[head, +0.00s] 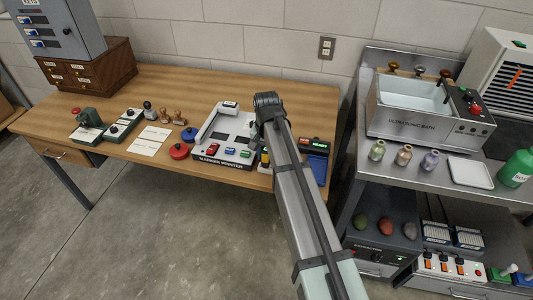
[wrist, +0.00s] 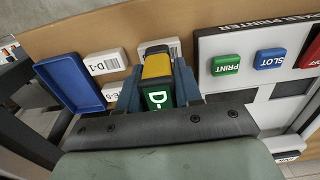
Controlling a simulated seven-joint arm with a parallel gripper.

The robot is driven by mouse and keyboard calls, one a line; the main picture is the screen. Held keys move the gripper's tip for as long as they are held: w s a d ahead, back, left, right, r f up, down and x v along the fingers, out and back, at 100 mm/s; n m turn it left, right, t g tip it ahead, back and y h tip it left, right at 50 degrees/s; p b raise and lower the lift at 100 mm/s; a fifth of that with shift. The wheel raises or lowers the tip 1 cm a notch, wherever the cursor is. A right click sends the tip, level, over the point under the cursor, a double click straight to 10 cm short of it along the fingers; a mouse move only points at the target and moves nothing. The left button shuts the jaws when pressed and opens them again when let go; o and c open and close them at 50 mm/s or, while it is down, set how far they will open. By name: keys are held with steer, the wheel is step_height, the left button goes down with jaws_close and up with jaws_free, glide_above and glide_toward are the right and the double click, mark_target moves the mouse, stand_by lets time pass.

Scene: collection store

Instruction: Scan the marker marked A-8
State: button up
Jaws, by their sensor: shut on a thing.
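My gripper (wrist: 158,88) is shut on a yellow-and-dark handheld device (wrist: 157,66), which looks like a scanner. Its green display starts with "D-"; the rest is cut off. In the wrist view a white marker with a barcode reads D-1 (wrist: 104,64). Another, partly hidden by a finger, seems to read E-5 (wrist: 112,92). A third white marker (wrist: 172,45) lies just beyond the device, its label hidden. I cannot make out any marker reading A-8. In the head view my arm hides most of the gripper and these markers.
The marker printer (head: 207,157), with coloured buttons, stands left of my gripper. A blue tray (head: 318,168) and a dark unit with a green display (head: 319,143) are right. Stamps (head: 180,117) and red and blue round pads lie further left. The steel bench (head: 440,160) stands right.

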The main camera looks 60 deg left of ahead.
steer(key=shift+f, duration=0.5)
stand_by(0.7)
steer(key=shift+r, duration=0.1)
stand_by(0.4)
steer(key=shift+r, duration=3.4)
